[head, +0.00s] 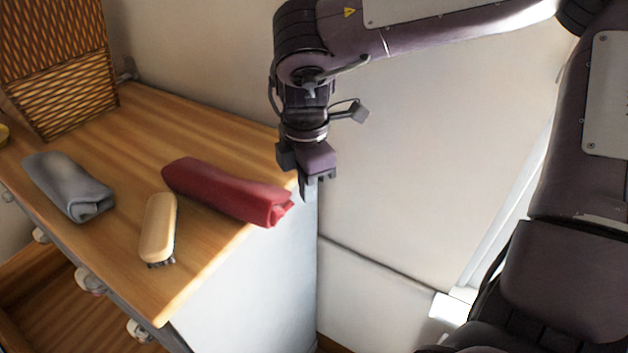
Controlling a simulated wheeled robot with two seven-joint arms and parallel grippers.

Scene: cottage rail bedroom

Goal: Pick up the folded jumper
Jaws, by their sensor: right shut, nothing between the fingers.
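A red folded cloth (225,190), which looks like the folded jumper, lies on the wooden top of a chest of drawers near its right end. A grey folded cloth (68,186) lies further left on the same top; I cannot tell for certain which is the jumper. My right gripper (312,186) points down just right of the red cloth's end, by the top's right edge. It is shut and empty. I cannot tell whether it touches the red cloth. My left gripper is not in view.
A wooden brush (159,228) lies between the cloths near the front edge. A woven basket (57,65) stands at the back left of the chest top (205,255). An open drawer (75,310) is below. The wall is close behind the gripper.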

